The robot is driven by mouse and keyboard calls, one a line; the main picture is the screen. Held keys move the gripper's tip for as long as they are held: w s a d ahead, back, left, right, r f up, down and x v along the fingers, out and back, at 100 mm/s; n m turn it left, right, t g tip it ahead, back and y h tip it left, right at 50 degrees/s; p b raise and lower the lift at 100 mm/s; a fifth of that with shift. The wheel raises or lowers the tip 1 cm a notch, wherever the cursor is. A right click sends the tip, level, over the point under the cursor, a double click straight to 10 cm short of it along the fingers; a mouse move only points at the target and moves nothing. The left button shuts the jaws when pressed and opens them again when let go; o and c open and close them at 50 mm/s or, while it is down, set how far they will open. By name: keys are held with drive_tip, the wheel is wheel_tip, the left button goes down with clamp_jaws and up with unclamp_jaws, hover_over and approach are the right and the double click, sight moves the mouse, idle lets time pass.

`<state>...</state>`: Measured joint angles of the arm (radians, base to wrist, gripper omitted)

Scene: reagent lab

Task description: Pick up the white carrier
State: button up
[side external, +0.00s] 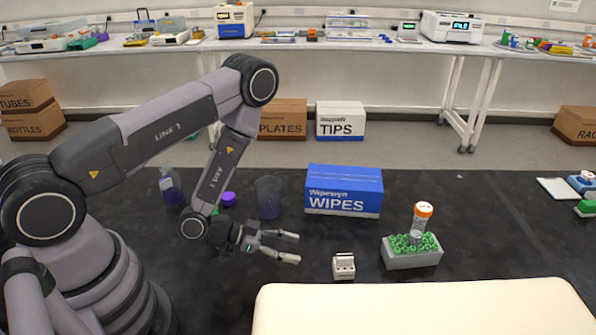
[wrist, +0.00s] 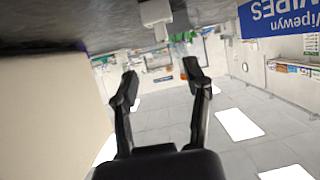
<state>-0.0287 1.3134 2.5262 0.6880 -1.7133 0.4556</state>
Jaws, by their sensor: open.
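The white carrier (side external: 343,266) is a small, blocky piece standing on the dark bench, between the wipes box and the beige surface in front. In the wrist view, a white piece that looks like the carrier (wrist: 155,12) shows at the top centre, beyond the fingertips. My gripper (side external: 290,248) is open and empty. It is to the left of the carrier in the side view, fingers pointing right towards it, apart from it and above the bench. In the wrist view, nothing is between the two fingers (wrist: 160,78).
A grey rack (side external: 413,261) with green contents stands right of the carrier, an orange-capped bottle (side external: 421,221) upright on it. A blue wipes box (side external: 343,188) stands behind. A clear beaker (side external: 268,198) and purple cap (side external: 228,198) are behind my gripper. A beige surface (side external: 420,310) fills the front.

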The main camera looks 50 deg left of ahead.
sight(337, 256)
drive_tip(key=x, duration=1.2)
drive_tip(key=shift+w+d+r, duration=0.15)
drive_tip(key=shift+w, duration=0.15)
clamp_jaws()
